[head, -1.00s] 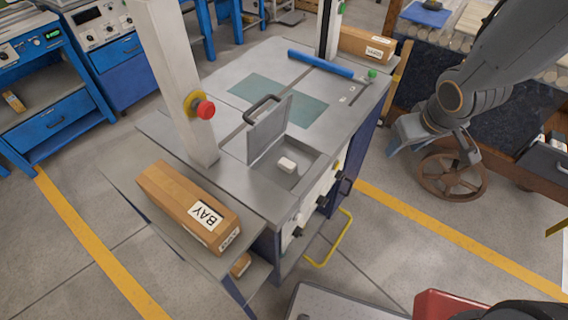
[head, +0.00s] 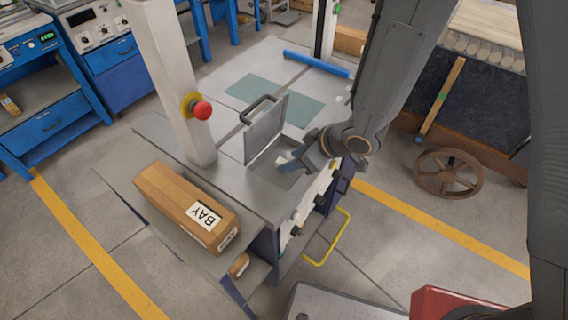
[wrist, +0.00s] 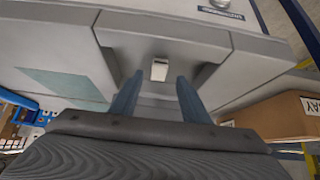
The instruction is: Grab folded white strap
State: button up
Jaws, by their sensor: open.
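The folded white strap (wrist: 159,70) is a small pale block lying in the recessed compartment of the grey bench. In the wrist view it shows beyond and between the two blue fingers, apart from both. My gripper (wrist: 159,82) is open and empty, its fingers pointing toward the strap. The compartment's grey lid (head: 266,131) stands open with a dark handle on top.
A column with a red stop button (head: 202,110) rises left of the compartment. A wooden block labelled BAY (head: 186,207) lies on the side shelf. A blue bar (head: 316,63) lies across the far bench top. A cart wheel (head: 447,174) is to the right.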

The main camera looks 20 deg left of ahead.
jog(key=shift+p+x, duration=0.3)
jog(key=shift+x, duration=1.35)
jog(key=shift+w, duration=0.1)
jog(key=shift+r, duration=0.1)
grip_shut()
